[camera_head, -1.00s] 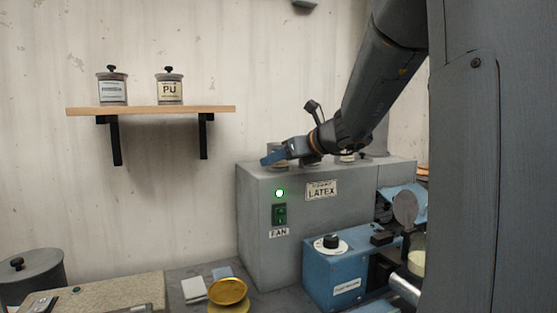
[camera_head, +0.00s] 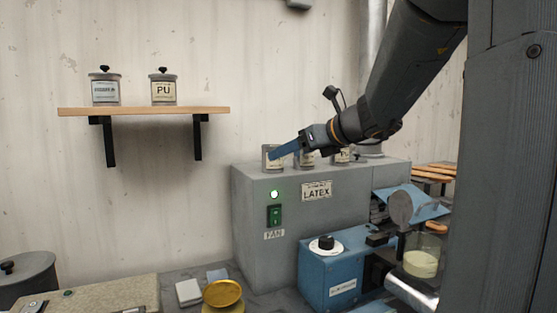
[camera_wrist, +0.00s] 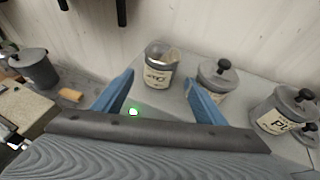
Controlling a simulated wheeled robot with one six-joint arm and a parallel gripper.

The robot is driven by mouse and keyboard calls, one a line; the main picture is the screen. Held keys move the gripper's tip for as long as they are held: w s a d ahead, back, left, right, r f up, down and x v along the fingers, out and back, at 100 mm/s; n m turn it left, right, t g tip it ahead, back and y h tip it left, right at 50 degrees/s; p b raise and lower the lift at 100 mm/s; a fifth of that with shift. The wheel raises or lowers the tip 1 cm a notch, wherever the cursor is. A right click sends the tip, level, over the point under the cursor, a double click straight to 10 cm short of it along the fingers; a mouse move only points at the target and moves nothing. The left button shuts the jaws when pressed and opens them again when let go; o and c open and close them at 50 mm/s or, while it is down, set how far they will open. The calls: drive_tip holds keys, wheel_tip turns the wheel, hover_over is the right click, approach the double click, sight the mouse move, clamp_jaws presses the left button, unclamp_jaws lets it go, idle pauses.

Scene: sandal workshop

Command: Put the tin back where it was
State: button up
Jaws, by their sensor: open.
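An open-topped grey tin with a pale label stands upright at the left end of the grey LATEX fan box's top; it shows in the head view (camera_head: 270,159) and in the wrist view (camera_wrist: 158,72). My gripper (camera_wrist: 159,80) is open, its blue fingers spread. In the wrist view the tin stands in the gap beyond the fingertips, with no contact visible. In the head view my gripper (camera_head: 283,153) partly covers the tin's right side. Two lidded tins stand to its right: a middle one (camera_wrist: 220,76) and one marked PU (camera_wrist: 283,112).
A wooden wall shelf (camera_head: 145,112) at the left holds two lidded tins (camera_head: 105,88) (camera_head: 163,88), with bare room between and beside them. The fan box (camera_head: 250,190) has a green light lit. A blue machine (camera_head: 325,275) and a yellow dish (camera_head: 223,294) are below.

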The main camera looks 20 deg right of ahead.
drive_tip(key=shift+v, duration=2.3)
